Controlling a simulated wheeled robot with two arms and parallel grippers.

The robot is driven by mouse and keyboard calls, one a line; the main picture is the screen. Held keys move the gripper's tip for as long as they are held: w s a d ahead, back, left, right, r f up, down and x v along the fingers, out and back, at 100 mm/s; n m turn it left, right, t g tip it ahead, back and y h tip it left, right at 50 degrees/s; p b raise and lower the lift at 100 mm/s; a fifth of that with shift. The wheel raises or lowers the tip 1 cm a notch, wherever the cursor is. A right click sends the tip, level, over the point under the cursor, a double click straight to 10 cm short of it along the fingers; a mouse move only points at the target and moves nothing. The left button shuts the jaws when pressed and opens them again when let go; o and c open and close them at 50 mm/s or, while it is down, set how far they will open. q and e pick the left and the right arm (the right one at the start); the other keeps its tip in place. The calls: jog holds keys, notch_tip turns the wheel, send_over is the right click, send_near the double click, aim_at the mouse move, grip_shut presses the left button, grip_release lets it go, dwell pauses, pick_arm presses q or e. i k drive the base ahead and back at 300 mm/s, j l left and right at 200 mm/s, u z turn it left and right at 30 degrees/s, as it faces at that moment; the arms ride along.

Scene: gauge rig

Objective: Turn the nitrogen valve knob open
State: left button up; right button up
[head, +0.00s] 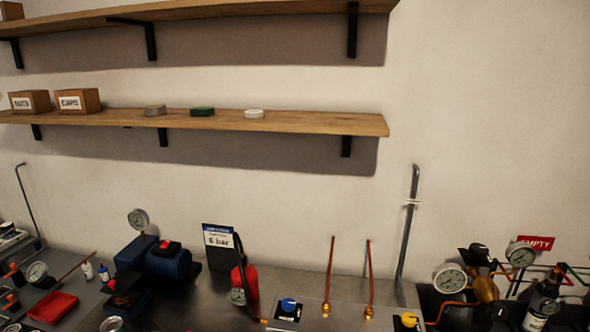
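A blue knob (289,304) sits on a small dark plate on the bench, left of two thin copper tubes. A yellow knob (409,320) sits on another plate to the right, near the bottom edge. A brass regulator (487,290) with two round gauges stands at the far right. Beside it is a dark bottle (541,303) with a white label too small to read. No knob label is readable, so I cannot tell which one is the nitrogen valve. Neither of my grippers is in view.
A blue compressor (168,262), a 6 bar sign (218,240) and a red tank (250,283) stand left of centre. A red EMPTY sign (536,243) is at right. Two wooden shelves (280,122) overhang the bench. A red tray (53,307) lies at left.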

aim_at(478, 250)
jog(key=z, duration=1.15)
